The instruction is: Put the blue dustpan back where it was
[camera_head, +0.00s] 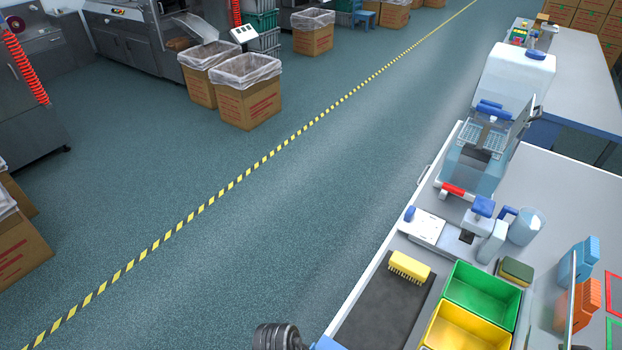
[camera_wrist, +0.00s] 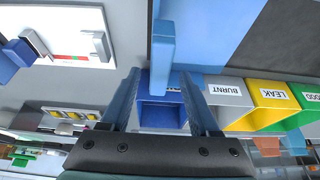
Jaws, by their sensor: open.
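In the wrist view, a broad flat blue surface (camera_wrist: 215,32) with a raised blue bar (camera_wrist: 162,45) lies ahead of my fingers; this appears to be the blue dustpan, cut off by the top edge. My gripper (camera_wrist: 163,92) is open, its two blue-grey fingers on either side of the near end of the bar. Whether they touch it I cannot tell. A box-like blue part (camera_wrist: 160,115) shows between the fingers. In the head view, only a small blue piece (camera_head: 328,343) shows at the bottom edge, beside a dark ribbed part of my arm.
A dark mat (camera_head: 378,310) with a yellow brush (camera_head: 408,266) lies on the bench, beside green (camera_head: 484,290) and yellow (camera_head: 458,330) bins. A grey bin (camera_wrist: 233,95) marked BURNT is close right of my fingers. A white device (camera_wrist: 68,35) is at left.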

